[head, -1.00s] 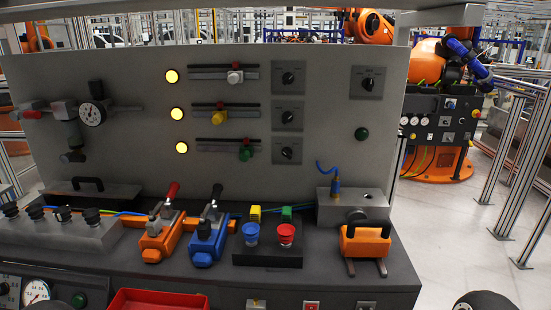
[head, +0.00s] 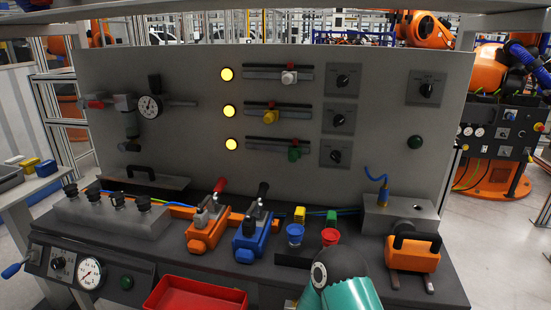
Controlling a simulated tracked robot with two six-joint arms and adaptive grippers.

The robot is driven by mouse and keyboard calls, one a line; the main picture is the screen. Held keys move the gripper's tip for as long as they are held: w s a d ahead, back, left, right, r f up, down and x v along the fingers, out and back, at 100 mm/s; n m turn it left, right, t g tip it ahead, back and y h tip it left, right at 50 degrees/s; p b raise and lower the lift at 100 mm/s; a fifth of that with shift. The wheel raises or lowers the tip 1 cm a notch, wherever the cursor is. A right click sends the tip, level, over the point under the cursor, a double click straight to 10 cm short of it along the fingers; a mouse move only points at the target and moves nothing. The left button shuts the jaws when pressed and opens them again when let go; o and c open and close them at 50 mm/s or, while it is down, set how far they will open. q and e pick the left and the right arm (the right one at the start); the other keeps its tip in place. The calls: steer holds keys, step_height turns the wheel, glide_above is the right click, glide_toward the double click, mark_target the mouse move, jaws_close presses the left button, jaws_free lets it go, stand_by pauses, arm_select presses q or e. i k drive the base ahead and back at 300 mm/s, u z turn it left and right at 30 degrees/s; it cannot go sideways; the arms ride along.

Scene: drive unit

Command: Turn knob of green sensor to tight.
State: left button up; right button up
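The green sensor (head: 293,154) is a small green piece on the lowest of three dark rails on the grey upright panel, with a lit yellow lamp to the left of its rail. Its knob is too small to make out, so I cannot tell how it is turned. A yellow sensor (head: 270,116) and a white sensor (head: 289,77) sit on the rails above. A teal and dark part of an arm, likely mine, rises at the bottom, right of centre, well below the green sensor. No gripper fingers show.
A red bin (head: 195,296) is at the front.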

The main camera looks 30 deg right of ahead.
mark_target(335, 155)
steer(key=u, duration=0.2)
steer(key=k, duration=1.2)
steer(key=z, duration=0.55)
steer(key=i, duration=1)
steer(key=z, duration=0.1)
